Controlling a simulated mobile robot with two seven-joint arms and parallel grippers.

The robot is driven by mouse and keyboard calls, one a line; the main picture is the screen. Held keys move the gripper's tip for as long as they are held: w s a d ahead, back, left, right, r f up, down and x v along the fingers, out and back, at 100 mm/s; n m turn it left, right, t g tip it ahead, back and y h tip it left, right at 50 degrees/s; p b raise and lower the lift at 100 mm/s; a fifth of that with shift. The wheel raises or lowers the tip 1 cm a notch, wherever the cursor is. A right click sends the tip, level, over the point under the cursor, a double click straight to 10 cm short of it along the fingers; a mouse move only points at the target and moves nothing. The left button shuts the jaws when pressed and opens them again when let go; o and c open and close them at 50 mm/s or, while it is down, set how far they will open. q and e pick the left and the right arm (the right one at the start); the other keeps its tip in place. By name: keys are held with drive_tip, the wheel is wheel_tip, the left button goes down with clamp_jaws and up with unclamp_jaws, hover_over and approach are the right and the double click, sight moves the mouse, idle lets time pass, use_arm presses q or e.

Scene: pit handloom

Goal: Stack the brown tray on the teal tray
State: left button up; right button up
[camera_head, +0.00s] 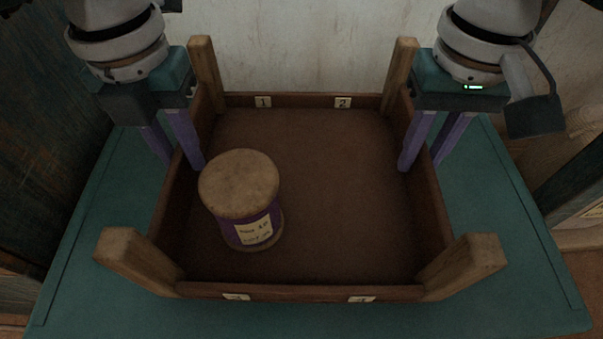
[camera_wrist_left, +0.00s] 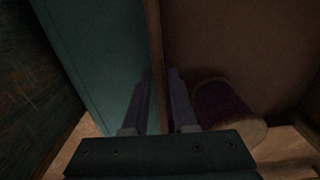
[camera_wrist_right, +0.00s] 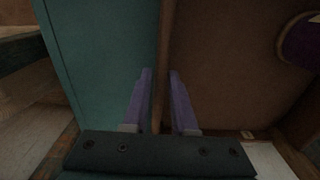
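The brown tray (camera_head: 330,253) is a low wooden box with corner posts and small numbered labels. A purple spool (camera_head: 240,200) with wooden ends stands upright inside it, left of centre. My left gripper (camera_head: 180,166) straddles the tray's left wall, one finger on each side, with gaps visible. My right gripper (camera_head: 421,168) straddles the right wall the same way. In the wrist views, each wall runs between the open fingers of my left gripper (camera_wrist_left: 160,75) and right gripper (camera_wrist_right: 161,75). No separate teal tray is clearly identifiable.
A broad teal surface (camera_head: 90,270) extends beneath and around the brown tray; I cannot tell whether it is a table. A pale wall (camera_head: 300,45) stands behind. Dark wooden panels (camera_head: 45,130) flank the left side. The brown tray's right half is clear.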

use_arm(q)
clamp_jaws()
use_arm(e)
clamp_jaws()
use_arm(q)
drive_tip(key=shift+r, duration=0.1)
use_arm(e)
drive_tip(key=shift+r, duration=0.1)
idle(0.6)
